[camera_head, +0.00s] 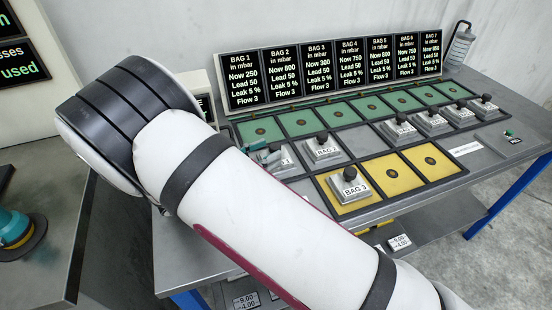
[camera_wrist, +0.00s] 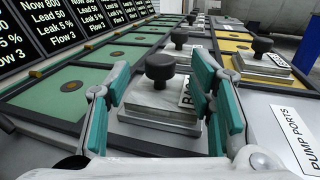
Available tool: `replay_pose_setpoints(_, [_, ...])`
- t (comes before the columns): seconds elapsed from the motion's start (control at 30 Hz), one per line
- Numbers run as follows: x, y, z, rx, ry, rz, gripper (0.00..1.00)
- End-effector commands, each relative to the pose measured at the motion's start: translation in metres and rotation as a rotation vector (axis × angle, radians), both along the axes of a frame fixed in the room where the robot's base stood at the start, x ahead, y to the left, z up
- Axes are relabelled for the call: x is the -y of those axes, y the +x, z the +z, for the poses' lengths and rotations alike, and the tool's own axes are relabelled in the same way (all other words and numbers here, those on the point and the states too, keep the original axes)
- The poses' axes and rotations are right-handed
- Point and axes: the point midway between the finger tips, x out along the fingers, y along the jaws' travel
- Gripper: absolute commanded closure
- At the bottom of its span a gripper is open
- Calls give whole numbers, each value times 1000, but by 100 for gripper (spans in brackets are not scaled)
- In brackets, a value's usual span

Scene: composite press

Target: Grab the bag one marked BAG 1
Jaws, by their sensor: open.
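The bag one block is a grey metal plate with a black knob. It sits at the near left end of the grey row in the head view (camera_head: 287,160), largely hidden by my arm and gripper. In the wrist view the block (camera_wrist: 150,104) stands ahead, its label partly covered by the right finger, so only a "B" start reads. My gripper (camera_wrist: 165,85) is open, its teal-padded fingers on either side of the block and knob, with gaps visible. In the head view the gripper (camera_head: 266,156) shows only in part beside the block.
The BAG 2 block (camera_head: 322,150) stands just beyond in the same row. The BAG 3 block (camera_head: 350,188) sits on a yellow pad to the right. Green pads (camera_head: 300,123) lie empty below the display panel (camera_head: 330,75). More knobbed blocks stand farther right.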

Motion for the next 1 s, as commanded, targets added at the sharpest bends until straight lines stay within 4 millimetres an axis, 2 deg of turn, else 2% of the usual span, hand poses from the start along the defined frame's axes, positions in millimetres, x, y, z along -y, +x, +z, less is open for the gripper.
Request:
replay_pose_setpoints(0.03, [8, 4, 0, 0, -1, -4, 51])
replay_pose_setpoints(0.13, [16, 10, 0, -1, -1, -1, 51])
replay_pose_setpoints(0.37, [18, 12, 0, -1, -1, 0, 51])
replay_pose_setpoints(0.6, [18, 12, 0, -1, -1, 0, 100])
replay_pose_setpoints(1.0, [18, 12, 3, 1, -1, 0, 100])
